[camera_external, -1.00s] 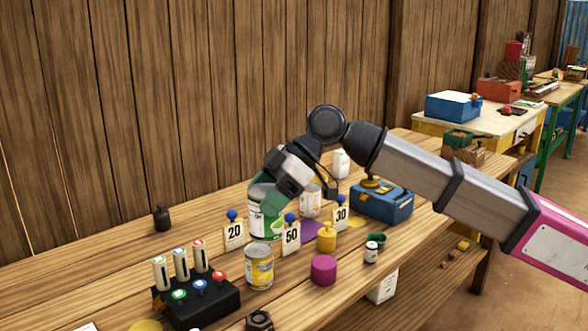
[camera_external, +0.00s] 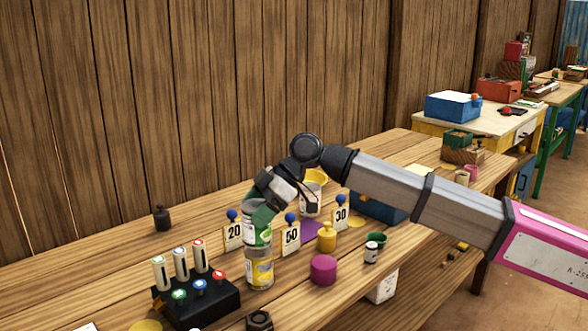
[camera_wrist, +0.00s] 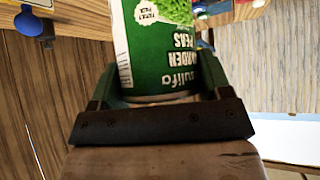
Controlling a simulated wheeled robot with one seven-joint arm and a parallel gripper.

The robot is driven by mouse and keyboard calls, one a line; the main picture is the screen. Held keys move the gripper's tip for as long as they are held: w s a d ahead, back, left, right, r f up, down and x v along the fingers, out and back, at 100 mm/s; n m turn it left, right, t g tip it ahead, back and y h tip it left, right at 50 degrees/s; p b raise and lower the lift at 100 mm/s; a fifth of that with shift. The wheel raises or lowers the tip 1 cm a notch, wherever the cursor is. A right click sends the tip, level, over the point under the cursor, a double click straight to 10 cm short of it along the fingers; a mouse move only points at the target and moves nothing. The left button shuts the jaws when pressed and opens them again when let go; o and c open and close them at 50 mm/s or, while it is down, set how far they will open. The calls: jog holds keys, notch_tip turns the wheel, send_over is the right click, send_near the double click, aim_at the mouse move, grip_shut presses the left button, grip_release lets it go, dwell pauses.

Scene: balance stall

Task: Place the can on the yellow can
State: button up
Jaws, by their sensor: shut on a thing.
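The can is a green garden peas can (camera_wrist: 160,50), held between the fingers of my gripper (camera_wrist: 158,95) in the wrist view. In the external view the green can (camera_external: 256,234) is upright, directly above the yellow can (camera_external: 259,270), and its lower end appears to meet the yellow can's top. I cannot tell whether they touch. My gripper (camera_external: 264,214) is shut on the green can from above and behind. The yellow can stands upright on the wooden table (camera_external: 200,318). Its top is hidden by the green can.
Number cards 20 (camera_external: 233,236), 50 (camera_external: 291,240) and 30 (camera_external: 341,217) stand nearby. A black button box (camera_external: 198,302) is at left, a magenta cylinder (camera_external: 323,270) and a yellow weight (camera_external: 327,237) at right. A hex nut (camera_external: 259,321) lies in front.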

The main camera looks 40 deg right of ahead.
jog(key=shift+f, duration=1)
jog(key=shift+f, duration=0.1)
jog(key=o, duration=1.2)
jog(key=shift+c, duration=0.2)
jog(key=shift+r, duration=0.2)
jog(key=v, duration=1.2)
jog(key=shift+f, duration=0.1)
